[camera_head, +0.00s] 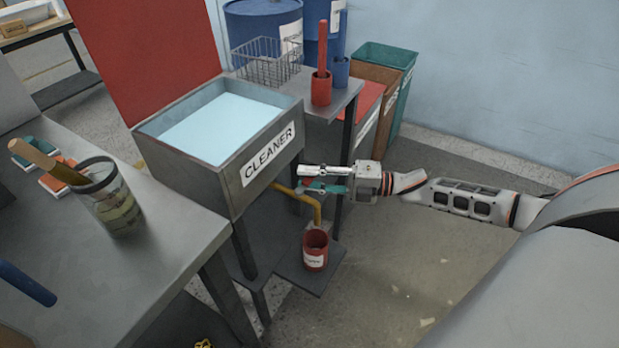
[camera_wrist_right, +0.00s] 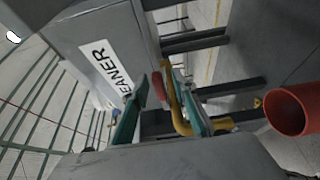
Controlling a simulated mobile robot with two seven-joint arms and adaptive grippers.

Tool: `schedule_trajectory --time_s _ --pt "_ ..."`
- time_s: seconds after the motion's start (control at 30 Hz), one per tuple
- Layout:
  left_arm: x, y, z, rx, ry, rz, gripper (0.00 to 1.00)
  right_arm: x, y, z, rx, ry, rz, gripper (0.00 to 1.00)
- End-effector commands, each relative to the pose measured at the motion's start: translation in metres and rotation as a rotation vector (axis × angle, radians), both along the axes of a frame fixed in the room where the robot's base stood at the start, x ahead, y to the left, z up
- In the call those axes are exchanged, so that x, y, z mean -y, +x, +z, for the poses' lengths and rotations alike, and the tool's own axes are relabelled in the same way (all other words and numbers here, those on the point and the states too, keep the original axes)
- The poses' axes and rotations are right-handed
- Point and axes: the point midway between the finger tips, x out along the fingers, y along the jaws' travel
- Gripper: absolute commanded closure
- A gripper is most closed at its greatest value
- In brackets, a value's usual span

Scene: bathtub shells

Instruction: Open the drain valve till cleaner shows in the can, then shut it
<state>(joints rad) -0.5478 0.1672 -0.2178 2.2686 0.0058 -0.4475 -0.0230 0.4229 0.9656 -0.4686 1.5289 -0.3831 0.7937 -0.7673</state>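The grey tank (camera_head: 228,187), labelled CLEANER, holds pale blue liquid. A yellow drain pipe (camera_head: 317,209) comes from its lower side and bends down above a red can (camera_head: 315,257). The can stands on a low dark shelf; its inside looks dark, with no liquid visible. My right gripper (camera_head: 322,179) is beside the tank at the pipe. In the right wrist view its teal fingers (camera_wrist_right: 160,112) are apart, with the red valve handle (camera_wrist_right: 157,84) showing between them and the yellow pipe (camera_wrist_right: 173,100) near one finger. I cannot tell whether they touch. My left gripper is out of view.
A metal table (camera_head: 150,262) with a glass jar and brush (camera_head: 115,205) stands at left. Behind the tank, a shelf (camera_head: 342,97) holds a wire basket (camera_head: 266,64) and a red cup (camera_head: 321,90). Bins (camera_head: 390,75) stand behind my right arm. Floor (camera_head: 420,260) at right is clear.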

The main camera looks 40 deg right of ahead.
Motion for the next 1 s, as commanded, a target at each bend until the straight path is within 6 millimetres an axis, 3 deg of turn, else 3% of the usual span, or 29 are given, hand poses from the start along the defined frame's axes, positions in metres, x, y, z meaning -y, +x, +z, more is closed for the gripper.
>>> schedule_trajectory --time_s 0.37,1.0 --pt "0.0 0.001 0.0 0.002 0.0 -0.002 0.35 0.005 -0.004 0.0 -0.001 0.0 -0.001 0.74" --pt "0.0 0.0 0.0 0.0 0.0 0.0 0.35 0.081 -0.073 -0.001 -0.003 0.0 -0.001 0.74"
